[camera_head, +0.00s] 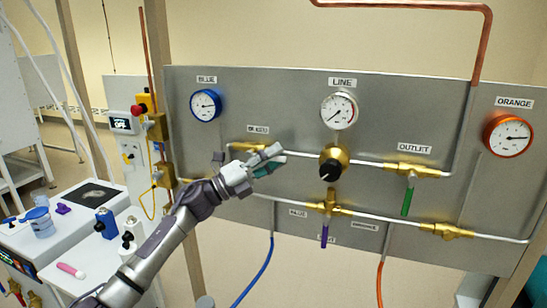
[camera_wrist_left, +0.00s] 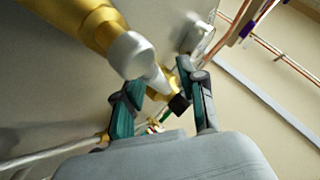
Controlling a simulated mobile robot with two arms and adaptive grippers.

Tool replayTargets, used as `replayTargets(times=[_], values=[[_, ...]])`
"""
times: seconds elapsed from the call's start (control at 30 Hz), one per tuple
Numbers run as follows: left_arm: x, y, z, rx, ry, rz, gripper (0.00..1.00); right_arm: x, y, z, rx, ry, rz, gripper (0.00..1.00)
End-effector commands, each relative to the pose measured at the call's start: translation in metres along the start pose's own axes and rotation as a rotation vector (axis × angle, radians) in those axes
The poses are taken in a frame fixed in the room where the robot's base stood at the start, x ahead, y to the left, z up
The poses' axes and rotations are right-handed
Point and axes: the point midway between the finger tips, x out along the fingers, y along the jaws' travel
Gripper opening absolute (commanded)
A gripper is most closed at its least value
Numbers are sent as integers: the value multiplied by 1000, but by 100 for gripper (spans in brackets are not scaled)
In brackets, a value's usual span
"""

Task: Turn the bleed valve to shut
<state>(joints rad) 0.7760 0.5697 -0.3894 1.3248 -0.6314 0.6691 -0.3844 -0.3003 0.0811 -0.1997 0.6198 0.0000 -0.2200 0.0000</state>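The bleed valve is a brass fitting (camera_head: 243,147) on the upper pipe, under the label "BLEED" (camera_head: 257,129) in the head view. My left gripper (camera_head: 266,160) is in front of its right side and hides its handle there. In the left wrist view, the teal fingers of my left gripper (camera_wrist_left: 165,101) stand apart. A brass body (camera_wrist_left: 85,25) with a silver collar reaches in from the upper left. A small brass part with a black end (camera_wrist_left: 180,103) shows between the fingers, close to the right one. I cannot tell whether they touch. My right gripper is not in view.
To the right are the black regulator knob (camera_head: 330,170) under the line gauge (camera_head: 339,110), the green outlet handle (camera_head: 407,201) and a purple handle (camera_head: 324,236). A blue gauge (camera_head: 205,105) is at upper left. A bench (camera_head: 95,262) with bottles stands lower left.

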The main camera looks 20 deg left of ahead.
Motion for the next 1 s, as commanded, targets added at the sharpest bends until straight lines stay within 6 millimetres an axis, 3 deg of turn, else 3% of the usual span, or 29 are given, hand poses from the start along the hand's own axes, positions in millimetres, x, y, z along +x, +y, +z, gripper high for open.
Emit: replayTargets(times=[0.03, 0.23, 1.0], values=[[0, 0, 0, 0, 0, 0, 32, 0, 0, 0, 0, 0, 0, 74], [0, 0, 0, 0, 0, 0, 0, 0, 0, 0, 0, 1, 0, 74], [-4, 6, -2, 81, 74, 80, 0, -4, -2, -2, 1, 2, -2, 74]])
